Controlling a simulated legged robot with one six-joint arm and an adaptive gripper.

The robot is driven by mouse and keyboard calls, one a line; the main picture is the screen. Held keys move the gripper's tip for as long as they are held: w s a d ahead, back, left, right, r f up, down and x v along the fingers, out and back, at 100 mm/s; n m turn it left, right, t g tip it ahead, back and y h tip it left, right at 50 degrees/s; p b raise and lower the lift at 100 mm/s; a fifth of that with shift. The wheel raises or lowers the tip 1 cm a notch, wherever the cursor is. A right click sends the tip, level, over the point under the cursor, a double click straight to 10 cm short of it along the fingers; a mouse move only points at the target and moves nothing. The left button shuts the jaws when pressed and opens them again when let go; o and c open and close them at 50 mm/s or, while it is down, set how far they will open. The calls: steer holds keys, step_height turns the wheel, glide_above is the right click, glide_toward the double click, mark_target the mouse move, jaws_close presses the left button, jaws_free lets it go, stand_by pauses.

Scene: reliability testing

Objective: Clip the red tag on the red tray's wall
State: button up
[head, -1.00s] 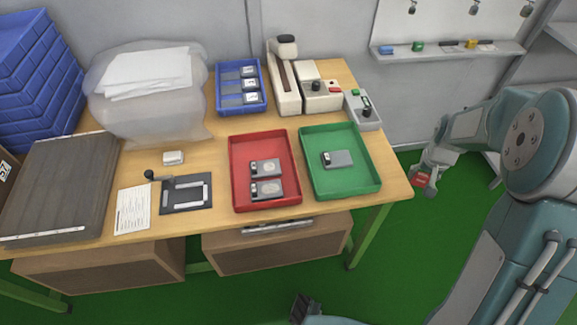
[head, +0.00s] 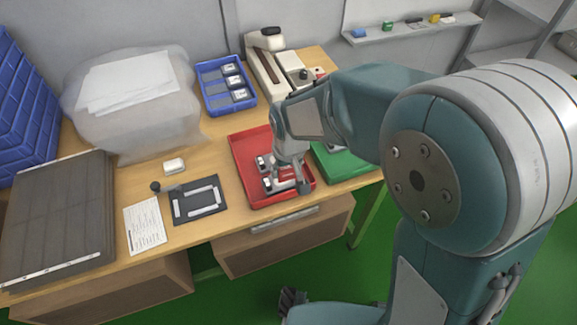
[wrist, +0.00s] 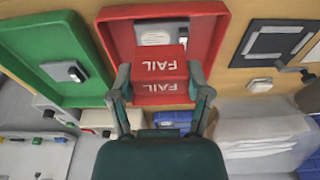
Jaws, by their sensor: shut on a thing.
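My gripper (wrist: 160,78) is shut on the red tag (wrist: 157,63), a folded piece with "FAIL" printed in white on two faces. In the head view, my gripper (head: 287,185) and the tag are over the red tray (head: 248,147), towards its front right part. The red tray (wrist: 217,20) also shows behind the tag in the wrist view. I cannot tell whether the tag touches a tray wall. Grey devices lie inside the tray, partly hidden by my gripper and the tag.
A green tray (head: 345,165) stands right of the red tray, mostly hidden by my arm; it holds one device (wrist: 65,71). Behind are a blue tray (head: 216,104) and a cream press (head: 262,66). A black fixture plate (head: 184,211) lies to the left.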

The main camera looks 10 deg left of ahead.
mark_target(286, 180)
steer(key=shift+a+f, duration=0.35)
steer(key=shift+f, duration=0.25)
steer(key=shift+a+f, duration=0.3)
steer(key=shift+f, duration=0.25)
steer(key=shift+d+f, duration=0.3)
steer(key=shift+f, duration=0.35)
steer(key=shift+d+f, duration=0.25)
steer(key=shift+f, duration=1)
steer(key=shift+a+f, duration=0.35)
steer(key=shift+d+r, duration=0.1)
steer(key=shift+d, duration=0.1)
steer(key=shift+a+f, duration=0.15)
steer(key=shift+f, duration=0.05)
steer(key=shift+f, duration=0.8)
